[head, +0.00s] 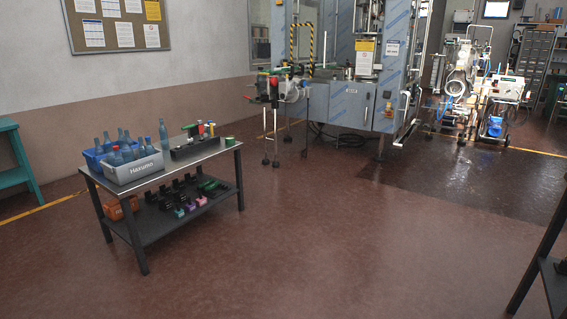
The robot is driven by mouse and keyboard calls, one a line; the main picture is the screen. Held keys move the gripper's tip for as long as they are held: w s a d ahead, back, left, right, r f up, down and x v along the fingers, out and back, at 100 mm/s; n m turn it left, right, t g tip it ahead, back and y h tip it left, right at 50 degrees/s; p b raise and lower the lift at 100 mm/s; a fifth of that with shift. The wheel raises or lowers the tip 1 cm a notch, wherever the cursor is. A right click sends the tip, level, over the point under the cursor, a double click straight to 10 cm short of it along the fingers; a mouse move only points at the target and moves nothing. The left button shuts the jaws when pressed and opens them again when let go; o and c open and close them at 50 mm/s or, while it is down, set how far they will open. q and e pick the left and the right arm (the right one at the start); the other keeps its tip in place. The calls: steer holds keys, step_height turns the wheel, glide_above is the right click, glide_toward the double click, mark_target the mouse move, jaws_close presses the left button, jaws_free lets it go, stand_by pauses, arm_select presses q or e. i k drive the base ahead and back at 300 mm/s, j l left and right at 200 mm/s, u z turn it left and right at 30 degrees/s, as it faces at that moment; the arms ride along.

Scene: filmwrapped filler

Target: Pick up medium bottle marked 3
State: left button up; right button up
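Several blue-tinted bottles stand on a metal table (205,151) at the left. Some are in a blue crate (92,161) and some, such as one bottle (127,153), are in or just behind a grey crate (133,171) with lettering on its front. One bottle (163,135) stands upright to the right of the crates. At least one bottle in the crates has a red top. The bottles are too small in view to read any number, so I cannot tell which is marked 3. Neither of my grippers is in view.
A black holder (190,149) with small coloured items and a green roll (229,141) share the tabletop. The lower shelf holds an orange box (121,208) and dark parts. A large machine (385,75) stands behind. Open floor (330,240) lies to the table's right.

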mark_target(162, 129)
steer(key=i+l+z, duration=0.15)
steer(key=i+z, duration=0.2)
steer(key=i, duration=0.25)
steer(key=i+z, duration=0.35)
steer(key=i, duration=0.25)
steer(key=i+j+z, duration=0.2)
steer(key=i+z, duration=0.15)
steer(key=i, duration=0.25)
steer(key=i+j+u, duration=0.1)
steer(key=i+u, duration=0.25)
steer(key=i, duration=0.25)
steer(key=i+l+u, duration=0.1)
steer(key=i+u, duration=0.2)
steer(key=i, duration=0.3)
steer(key=i+l+u, duration=0.35)
steer(key=i, duration=0.2)
steer(key=i+l+u, duration=0.1)
steer(key=i+u, duration=0.3)
steer(key=i, duration=3.15)
steer(key=i+j+z, duration=0.25)
steer(key=i+j, duration=1.4)
steer(key=j, duration=0.2)
steer(key=i+j+u, duration=0.1)
steer(key=j, duration=0.2)
steer(key=i+j, duration=0.2)
steer(key=j, duration=0.15)
steer(key=l+u, duration=0.15)
steer(key=u, duration=4)
